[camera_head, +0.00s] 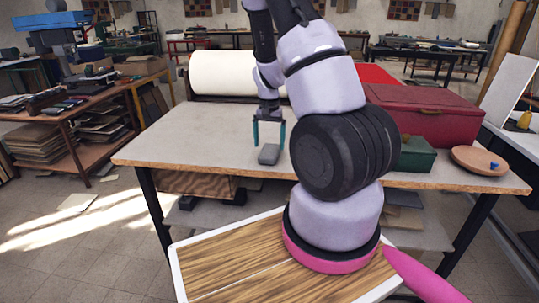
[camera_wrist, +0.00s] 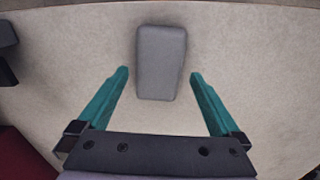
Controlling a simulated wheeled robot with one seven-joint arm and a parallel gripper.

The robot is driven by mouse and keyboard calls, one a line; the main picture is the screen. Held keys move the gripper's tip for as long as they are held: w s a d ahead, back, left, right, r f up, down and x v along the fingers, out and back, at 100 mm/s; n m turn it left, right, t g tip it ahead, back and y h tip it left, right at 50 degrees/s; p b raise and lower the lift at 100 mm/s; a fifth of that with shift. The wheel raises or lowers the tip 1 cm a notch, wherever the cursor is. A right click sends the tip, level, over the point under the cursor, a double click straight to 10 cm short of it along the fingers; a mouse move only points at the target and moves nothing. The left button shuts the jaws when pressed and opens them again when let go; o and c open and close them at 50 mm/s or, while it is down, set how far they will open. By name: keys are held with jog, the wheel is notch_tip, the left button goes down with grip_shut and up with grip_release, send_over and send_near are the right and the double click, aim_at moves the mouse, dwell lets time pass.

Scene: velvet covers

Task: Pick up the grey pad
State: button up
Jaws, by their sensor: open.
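The grey pad (camera_head: 269,154) is a small rounded block lying flat on the pale worktable (camera_head: 190,143). In the wrist view the grey pad (camera_wrist: 160,62) sits ahead of my fingertips, slightly above the middle of the picture. My gripper (camera_head: 268,147) is pointed down over the table, and its teal fingers are spread apart. In the wrist view my gripper (camera_wrist: 159,73) is open and empty, with the near end of the pad between the fingertip lines. I cannot tell the exact height of the fingertips above the table.
A large white roll (camera_head: 235,73) lies at the back of the table. A red case (camera_head: 425,115), a green box (camera_head: 415,155) and a wooden plate (camera_head: 478,160) with a small blue item stand at the right. The table's left part is clear.

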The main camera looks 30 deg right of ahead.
aim_at(270, 150)
jog(key=shift+d+f, duration=0.1)
jog(key=shift+f, duration=1.85)
jog(key=c, duration=1.2)
jog(key=shift+r, duration=5.05)
jog(key=shift+c, duration=0.2)
